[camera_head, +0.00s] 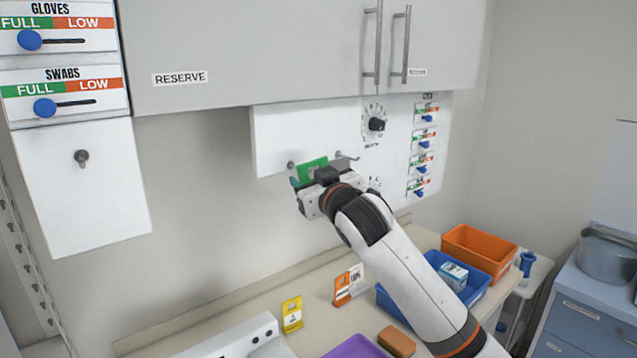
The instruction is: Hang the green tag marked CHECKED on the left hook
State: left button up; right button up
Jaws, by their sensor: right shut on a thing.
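The green tag (311,167) is held up at the white hook board (285,130) under the wall cabinet. Its lettering cannot be read from here. My right gripper (318,180) is shut on the tag, and its jaws cover the tag's lower part. The left hook (291,165) shows just to the left of the tag. The right hook (347,157) sticks out to the right of the tag and looks empty. I cannot tell whether the tag touches the left hook. My left gripper is not in view.
A yellow tag (292,314) and an orange-and-white tag (349,285) stand on the counter (250,305). A blue bin (473,293) and an orange bin (479,250) stand to the right. A round knob (376,124) and several sliders (424,143) are right of the hooks.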

jog(key=shift+w+a+f, duration=0.1)
jog(key=shift+w+a, duration=0.55)
jog(key=shift+w, duration=0.2)
jog(key=shift+w+a+f, duration=0.35)
jog(key=shift+w+f, duration=0.1)
jog(key=o, duration=1.1)
jog(key=shift+f, duration=0.1)
